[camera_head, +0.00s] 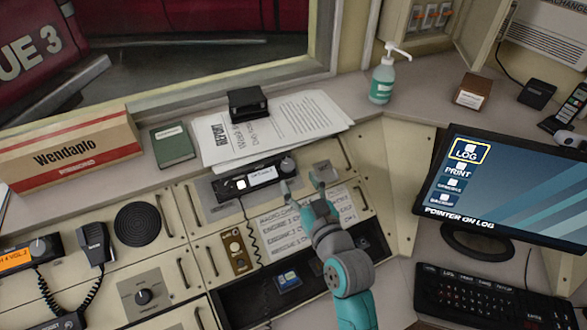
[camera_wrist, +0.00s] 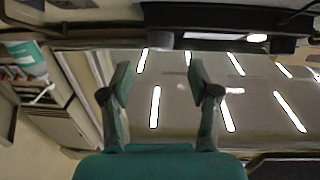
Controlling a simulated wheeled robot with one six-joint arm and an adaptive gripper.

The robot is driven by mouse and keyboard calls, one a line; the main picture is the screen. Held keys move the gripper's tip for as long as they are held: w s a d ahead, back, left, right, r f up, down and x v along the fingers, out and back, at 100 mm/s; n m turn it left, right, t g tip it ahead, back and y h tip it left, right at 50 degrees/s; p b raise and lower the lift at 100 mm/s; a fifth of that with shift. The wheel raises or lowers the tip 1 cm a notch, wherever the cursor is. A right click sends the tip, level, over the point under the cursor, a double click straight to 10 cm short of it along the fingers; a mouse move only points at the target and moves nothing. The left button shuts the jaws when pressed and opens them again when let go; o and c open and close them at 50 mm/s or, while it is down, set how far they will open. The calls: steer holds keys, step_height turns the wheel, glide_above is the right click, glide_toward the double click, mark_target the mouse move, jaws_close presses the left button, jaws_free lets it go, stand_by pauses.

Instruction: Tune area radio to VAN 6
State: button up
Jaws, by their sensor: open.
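A black radio unit (camera_head: 252,180) with a pale lit display sits in the middle of the sloped console. Its display text is too small to read surely. Its round knob (camera_head: 288,165) is at its right end. My gripper (camera_head: 302,186) is open and empty, just below and right of that knob, with no contact visible. In the wrist view the open fingers (camera_wrist: 160,75) have nothing between them, and a dark unit (camera_wrist: 220,16) spans the top right. A second radio (camera_head: 22,258) with an orange display, partly reading "4 VOL 3", is at the far left. I cannot tell which is the area radio.
A label card (camera_head: 280,225) lies under my gripper. A coiled cord (camera_head: 248,225) hangs from the middle radio. Papers (camera_head: 270,130) and a black box (camera_head: 247,103) lie behind it. A monitor (camera_head: 505,185) and keyboard (camera_head: 490,295) stand right; a handset (camera_head: 95,240) is left.

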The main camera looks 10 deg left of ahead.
mark_target(289, 166)
steer(key=shift+x, duration=2.65)
steer(key=shift+a, duration=0.1)
steer(key=shift+c, duration=0.3)
steer(key=c, duration=1.1)
